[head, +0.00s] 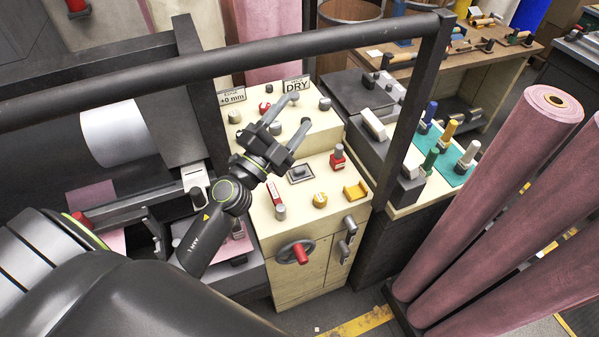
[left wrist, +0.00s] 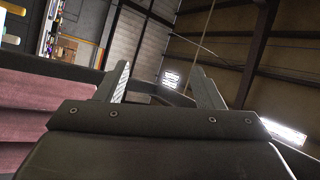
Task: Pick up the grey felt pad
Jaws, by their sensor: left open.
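A small dark grey square piece with a lighter block on it (head: 300,173) lies on the cream cabinet top; it may be the grey felt pad, but I cannot tell for sure. My left gripper (head: 298,111) is above the cabinet, up-picture from this piece, with its fingers pointing away from it. The fingers are apart and empty. In the left wrist view the open fingers (left wrist: 163,85) point toward the roof and wall, with nothing between them; no pad shows there. My right gripper is not in view.
A black rail (head: 300,42) crosses above. Pink felt rolls (head: 500,200) stand at right.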

